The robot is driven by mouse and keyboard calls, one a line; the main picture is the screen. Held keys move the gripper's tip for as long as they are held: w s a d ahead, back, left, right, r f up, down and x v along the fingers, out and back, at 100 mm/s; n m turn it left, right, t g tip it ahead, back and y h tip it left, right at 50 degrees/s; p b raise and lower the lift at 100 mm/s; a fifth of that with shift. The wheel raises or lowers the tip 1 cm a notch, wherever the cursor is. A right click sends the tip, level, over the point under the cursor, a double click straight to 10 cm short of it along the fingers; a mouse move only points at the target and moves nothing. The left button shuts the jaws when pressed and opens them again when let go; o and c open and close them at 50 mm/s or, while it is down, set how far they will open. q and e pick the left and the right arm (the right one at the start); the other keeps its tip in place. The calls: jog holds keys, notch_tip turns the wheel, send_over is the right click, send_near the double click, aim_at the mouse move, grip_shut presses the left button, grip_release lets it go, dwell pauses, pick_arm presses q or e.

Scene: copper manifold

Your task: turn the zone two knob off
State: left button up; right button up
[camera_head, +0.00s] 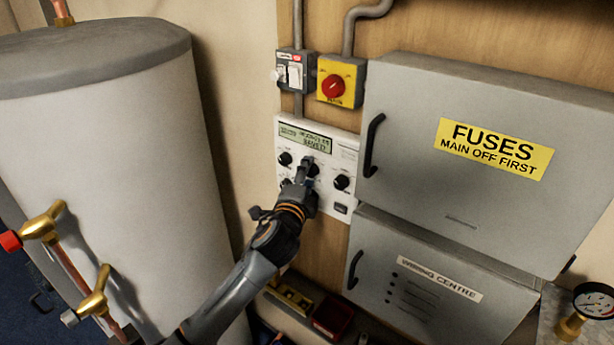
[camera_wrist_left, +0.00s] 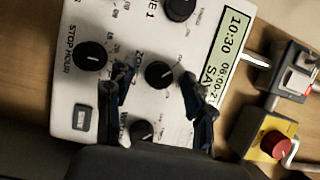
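The white control panel (camera_head: 327,200) is on the wooden board, with a display and several black knobs. My left gripper (camera_head: 307,172) is at the panel, over its middle knob, and hides part of it. In the left wrist view a black knob (camera_wrist_left: 158,74), beside a label starting "ZO", sits between the two fingertips of my left gripper (camera_wrist_left: 160,88). The fingers are open, with a gap on each side of the knob. The knob's pointer setting is hard to read. My right gripper is not in view.
Other knobs sit close by: one (camera_wrist_left: 90,55) marked "STOP HOUR", one (camera_wrist_left: 180,8) and one (camera_wrist_left: 140,130). A yellow box with a red rotary switch (camera_head: 333,87) is above the panel. Grey fuse cabinet (camera_head: 400,130) stands out to the right; a tank (camera_head: 110,150) is left.

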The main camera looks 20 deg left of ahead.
pick_arm(q)
jog(key=shift+s, duration=0.1)
jog(key=s, duration=1.2)
jog(key=shift+d, duration=0.3)
jog(key=shift+w, duration=0.1)
